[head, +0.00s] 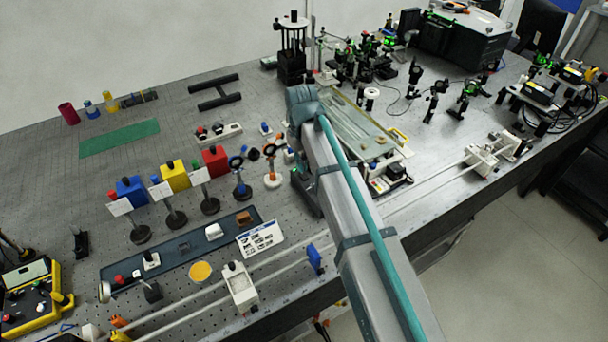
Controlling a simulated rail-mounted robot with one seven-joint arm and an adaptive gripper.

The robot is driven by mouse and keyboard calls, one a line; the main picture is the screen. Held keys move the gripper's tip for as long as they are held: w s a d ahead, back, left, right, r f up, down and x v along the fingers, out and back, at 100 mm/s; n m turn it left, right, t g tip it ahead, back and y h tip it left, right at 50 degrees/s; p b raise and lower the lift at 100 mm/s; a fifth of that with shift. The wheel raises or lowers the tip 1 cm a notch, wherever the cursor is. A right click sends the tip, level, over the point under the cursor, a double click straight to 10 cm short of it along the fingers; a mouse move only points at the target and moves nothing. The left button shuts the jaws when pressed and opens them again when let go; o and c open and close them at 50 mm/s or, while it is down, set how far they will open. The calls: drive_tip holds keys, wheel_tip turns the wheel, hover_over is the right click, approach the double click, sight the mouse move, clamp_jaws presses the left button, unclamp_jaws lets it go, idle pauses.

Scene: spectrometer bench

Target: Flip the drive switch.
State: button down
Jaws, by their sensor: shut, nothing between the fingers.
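I cannot tell for certain which part is the drive switch. Candidates are a white block with red and black knobs (218,133), a small white block with a blue top (265,129), and a small white block with a dark knob (151,261). My arm reaches in from the lower right across the bench. My gripper (308,196) shows as a dark shape low beside the forearm, mostly hidden behind it. It is shut and holds nothing that I can see. Whether it touches anything is hidden.
Blue (131,191), yellow (174,177) and red (215,161) boxes stand left of my arm, with round-based posts in front. A glass-topped tray (352,122) lies right of my wrist. Long rails (425,192) run along the front edge.

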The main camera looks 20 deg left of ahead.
drive_tip(key=shift+f, duration=0.75)
idle(0.3)
drive_tip(key=shift+r, duration=0.1)
drive_tip(key=shift+r+p, duration=2.1)
drive_tip(key=shift+r, duration=1.35)
drive_tip(key=shift+w, duration=0.1)
